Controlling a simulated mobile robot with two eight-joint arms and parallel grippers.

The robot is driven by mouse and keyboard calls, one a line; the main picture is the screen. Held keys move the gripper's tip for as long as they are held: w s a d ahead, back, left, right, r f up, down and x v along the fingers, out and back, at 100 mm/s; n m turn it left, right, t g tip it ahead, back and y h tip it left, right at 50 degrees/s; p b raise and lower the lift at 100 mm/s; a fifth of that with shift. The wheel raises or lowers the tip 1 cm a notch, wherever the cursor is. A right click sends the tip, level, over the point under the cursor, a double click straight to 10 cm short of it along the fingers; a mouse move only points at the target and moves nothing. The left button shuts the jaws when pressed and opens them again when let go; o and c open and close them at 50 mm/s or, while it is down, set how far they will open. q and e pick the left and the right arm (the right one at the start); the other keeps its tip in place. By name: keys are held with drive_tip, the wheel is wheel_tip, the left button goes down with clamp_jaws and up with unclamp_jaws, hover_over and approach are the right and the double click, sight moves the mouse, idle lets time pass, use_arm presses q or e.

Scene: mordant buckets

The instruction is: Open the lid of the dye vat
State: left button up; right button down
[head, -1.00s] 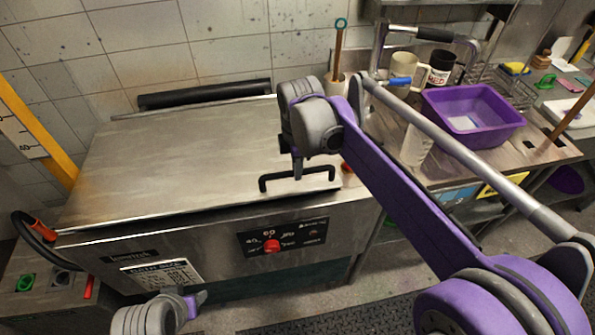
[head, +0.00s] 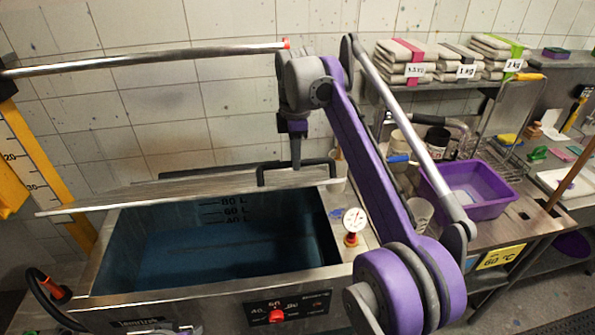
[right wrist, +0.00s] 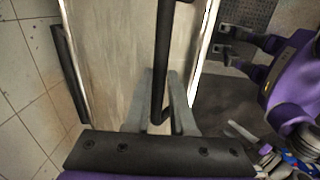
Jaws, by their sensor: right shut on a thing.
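The dye vat (head: 100,278) stands open at the left of the head view, a steel tank with dark blue liquid inside and litre marks on its back wall. Its steel lid (head: 170,190) is tilted up, seen nearly edge-on. The black lid handle (head: 268,170) is on its right part; it also shows in the right wrist view (right wrist: 163,60). My right gripper (head: 296,166) is shut on the handle, with its fingers on both sides of the bar in the right wrist view (right wrist: 160,110). My left gripper is barely visible at the bottom edge of the head view.
A dial thermometer (head: 354,222) stands on the vat's right rim. A purple basin (head: 490,208), mugs (head: 398,145) and a wire rack are on the counter to the right. Folded cloth stacks (head: 405,62) lie on a shelf. A metal rail (head: 150,60) runs above the lid.

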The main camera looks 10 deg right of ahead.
drive_tip(key=shift+w+r, duration=0.25)
drive_tip(key=shift+w, duration=0.45)
drive_tip(key=c, duration=1)
unclamp_jaws()
drive_tip(key=shift+w, duration=0.15)
drive_tip(key=shift+o, duration=1.2)
drive_tip(key=shift+w+f, duration=0.2)
drive_tip(key=shift+w, duration=0.1)
drive_tip(key=shift+s+r, duration=0.15)
drive_tip(key=shift+s, duration=0.1)
